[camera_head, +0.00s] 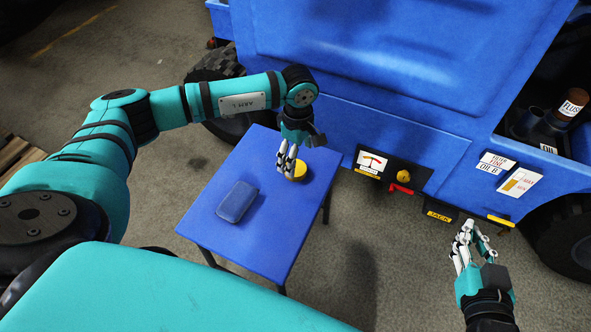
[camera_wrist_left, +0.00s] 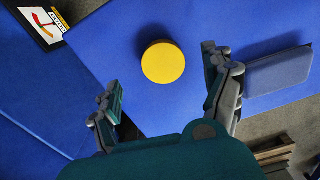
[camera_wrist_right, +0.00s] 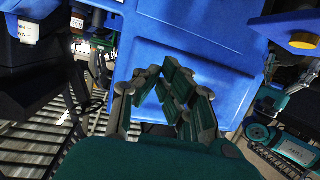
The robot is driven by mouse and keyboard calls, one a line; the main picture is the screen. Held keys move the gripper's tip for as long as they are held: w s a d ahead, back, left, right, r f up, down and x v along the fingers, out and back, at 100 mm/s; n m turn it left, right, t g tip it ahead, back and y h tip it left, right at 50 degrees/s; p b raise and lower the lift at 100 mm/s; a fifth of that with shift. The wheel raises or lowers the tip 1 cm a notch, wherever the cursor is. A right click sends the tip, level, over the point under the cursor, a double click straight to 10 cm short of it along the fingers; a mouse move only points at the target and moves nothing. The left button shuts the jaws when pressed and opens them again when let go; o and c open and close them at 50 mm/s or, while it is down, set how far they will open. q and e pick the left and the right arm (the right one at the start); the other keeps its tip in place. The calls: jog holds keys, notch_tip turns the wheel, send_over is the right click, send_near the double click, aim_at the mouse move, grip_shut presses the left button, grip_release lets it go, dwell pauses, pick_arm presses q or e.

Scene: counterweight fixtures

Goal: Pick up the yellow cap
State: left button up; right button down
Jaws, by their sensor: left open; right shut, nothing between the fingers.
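The yellow cap (camera_head: 298,171) is a round flat disc on the blue table (camera_head: 250,232). In the left wrist view the cap (camera_wrist_left: 163,62) lies ahead of and between the spread fingers of my left gripper (camera_wrist_left: 163,95), with nothing held. In the head view my left gripper (camera_head: 287,160) is just above the cap and partly covers it. My right gripper (camera_head: 470,240) is shut and empty, away from the table at the lower right. Its fingers (camera_wrist_right: 172,85) meet in the right wrist view, where the cap (camera_wrist_right: 303,41) shows at the upper right.
A dark blue case (camera_head: 237,201) lies on the table left of the cap. A large blue vehicle (camera_head: 390,60) stands behind the table, with a gauge panel (camera_head: 371,163) and a red handle (camera_head: 401,188) on it. Grey floor is open in front.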

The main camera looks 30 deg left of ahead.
aim_at(297, 168)
pick_arm(q)
notch_tip(297, 168, down, 4)
jog(key=shift+s+f+b, duration=0.1)
jog(key=shift+s+b, duration=0.05)
jog(key=shift+b, duration=0.45)
jog(key=shift+f, duration=0.2)
jog(key=c, duration=1)
pick_arm(e)
notch_tip(297, 168, up, 6)
jog(key=w+a+t+y, duration=0.1)
jog(key=t, duration=0.2)
jog(key=shift+a+t+y, duration=0.15)
jog(key=shift+t+y, duration=0.15)
jog(key=shift+t, duration=0.1)
pick_arm(q)
jog(key=shift+r, duration=0.1)
jog(key=shift+c, duration=0.2)
pick_arm(e)
jog(key=shift+w, duration=0.1)
